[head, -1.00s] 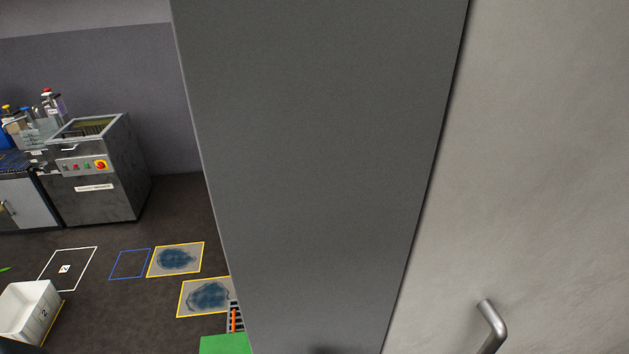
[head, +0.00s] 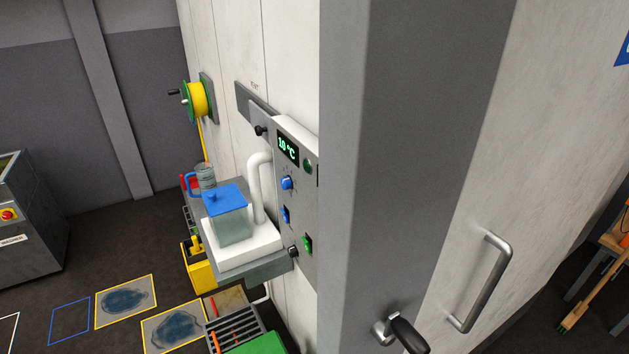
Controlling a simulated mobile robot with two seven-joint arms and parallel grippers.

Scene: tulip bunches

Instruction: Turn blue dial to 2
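A grey control panel (head: 311,226) is fixed to the white wall in the head view, seen at a steep angle. A second blue control (head: 286,214), narrower, sits just below the dial. The dial's pointer and numbers are too small to read. Neither of my grippers is in view.
A grey corner post (head: 385,130) and a metal door handle (head: 485,283) stand close on the right. A shelf holds a blue-lidded glass container (head: 230,215) beside the panel. Floor mats (head: 125,301) lie at lower left.

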